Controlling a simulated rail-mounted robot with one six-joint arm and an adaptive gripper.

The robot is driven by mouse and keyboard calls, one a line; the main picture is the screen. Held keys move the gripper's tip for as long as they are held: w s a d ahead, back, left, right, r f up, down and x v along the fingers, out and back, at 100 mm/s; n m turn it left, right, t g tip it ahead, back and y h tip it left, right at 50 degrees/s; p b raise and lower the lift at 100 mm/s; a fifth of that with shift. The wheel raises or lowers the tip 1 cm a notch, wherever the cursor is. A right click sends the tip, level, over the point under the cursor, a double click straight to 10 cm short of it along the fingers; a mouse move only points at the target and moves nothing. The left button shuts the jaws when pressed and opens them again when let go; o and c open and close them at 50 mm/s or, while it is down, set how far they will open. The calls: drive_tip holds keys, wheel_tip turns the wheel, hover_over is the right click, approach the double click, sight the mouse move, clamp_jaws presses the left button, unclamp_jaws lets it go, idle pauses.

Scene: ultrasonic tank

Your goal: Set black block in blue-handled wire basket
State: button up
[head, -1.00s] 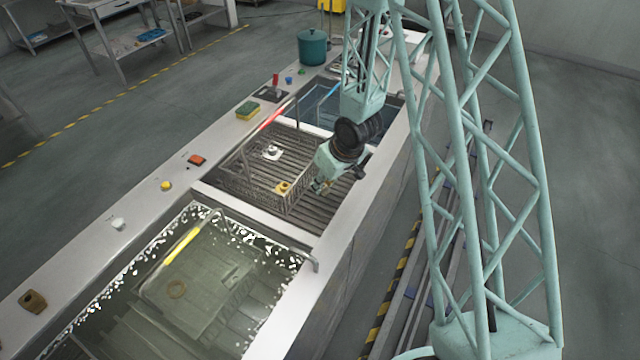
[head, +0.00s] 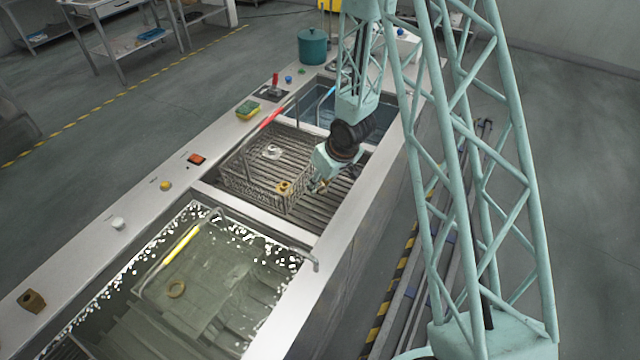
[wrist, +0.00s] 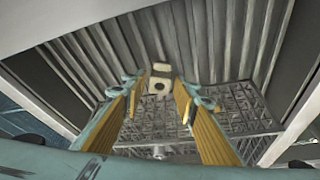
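I cannot make out a black block in any view. The blue handle (head: 327,94) of a wire basket shows in the far water-filled tank in the head view; its body is mostly hidden behind my arm. My gripper (head: 317,187) hangs low over the slatted middle bay, beside the near right corner of the red-handled wire basket (head: 240,183). In the wrist view my gripper (wrist: 158,103) has its fingers spread, with nothing held. A pale beige piece with a dark hole (wrist: 160,82) lies below, between and beyond the fingertips.
The red-handled basket holds a white piece (head: 271,152) and a brass-coloured piece (head: 284,187). The near tank, with bubbles, holds a yellow-handled basket (head: 181,246) and a ring (head: 177,289). The left ledge carries a sponge (head: 248,109), buttons and a red lever (head: 275,82).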

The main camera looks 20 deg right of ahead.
drive_tip(key=shift+o, duration=0.7)
drive_tip(key=shift+r, duration=0.25)
drive_tip(key=p+v, duration=0.3)
drive_tip(key=v, duration=0.9)
idle(0.6)
